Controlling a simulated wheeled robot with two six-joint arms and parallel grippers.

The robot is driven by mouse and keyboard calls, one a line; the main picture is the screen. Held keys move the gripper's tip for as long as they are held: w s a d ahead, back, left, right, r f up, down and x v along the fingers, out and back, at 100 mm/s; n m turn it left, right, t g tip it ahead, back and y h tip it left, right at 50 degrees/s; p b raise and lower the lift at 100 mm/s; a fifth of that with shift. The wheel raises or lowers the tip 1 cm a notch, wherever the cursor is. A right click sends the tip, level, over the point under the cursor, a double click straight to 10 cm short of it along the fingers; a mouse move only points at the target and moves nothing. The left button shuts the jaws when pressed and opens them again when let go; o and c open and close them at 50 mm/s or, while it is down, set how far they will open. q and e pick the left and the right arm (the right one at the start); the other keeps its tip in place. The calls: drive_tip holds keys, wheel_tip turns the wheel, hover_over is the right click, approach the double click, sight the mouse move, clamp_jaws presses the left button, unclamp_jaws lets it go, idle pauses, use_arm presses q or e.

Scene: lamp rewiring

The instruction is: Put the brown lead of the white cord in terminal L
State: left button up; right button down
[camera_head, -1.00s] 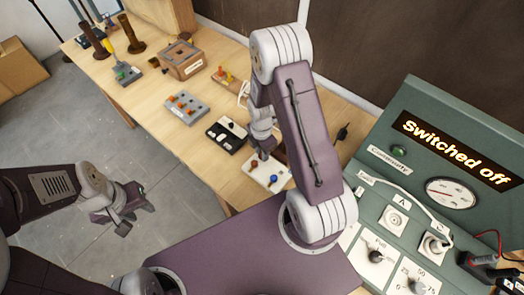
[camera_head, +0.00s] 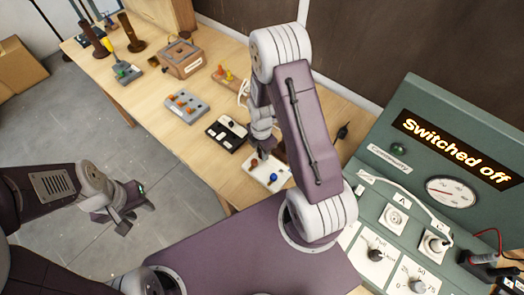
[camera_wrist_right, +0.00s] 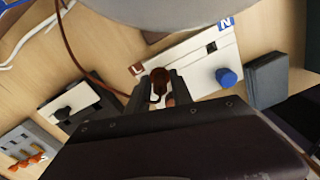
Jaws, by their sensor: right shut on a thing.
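The white terminal block (camera_head: 267,183) lies on the bench; in the right wrist view (camera_wrist_right: 200,62) it carries a brown L label (camera_wrist_right: 137,68) and a blue N label (camera_wrist_right: 226,22). A blue knob (camera_wrist_right: 227,77) is on its N side. A dark brown round knob (camera_wrist_right: 160,76) shows at the L side, between my fingertips. My right gripper (camera_wrist_right: 159,92) is shut close over that side. The brown lead (camera_wrist_right: 70,45) curves to its left finger; its end is hidden. I cannot tell whether it is inside terminal L. My left gripper (camera_head: 130,215) is open and empty, left of the bench.
A black-and-white block (camera_head: 227,133), a grey block with orange levers (camera_head: 186,106) and a wooden box (camera_head: 181,60) stand along the bench. The green panel (camera_head: 440,115) reads "Switched off". A dark grey block (camera_wrist_right: 266,80) sits beside the terminal block.

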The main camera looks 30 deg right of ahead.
drive_tip(key=shift+r+p, duration=0.15)
drive_tip(key=shift+p, duration=0.15)
idle(0.9)
drive_tip(key=shift+f, duration=0.25)
idle(0.5)
drive_tip(key=shift+r, duration=0.3)
idle(0.7)
drive_tip(key=shift+f, duration=0.25)
idle(0.7)
drive_tip(key=shift+r+p, duration=0.2)
drive_tip(key=shift+p, duration=0.15)
idle(0.3)
drive_tip(key=c, duration=1.1)
unclamp_jaws()
drive_tip(key=shift+o, duration=0.2)
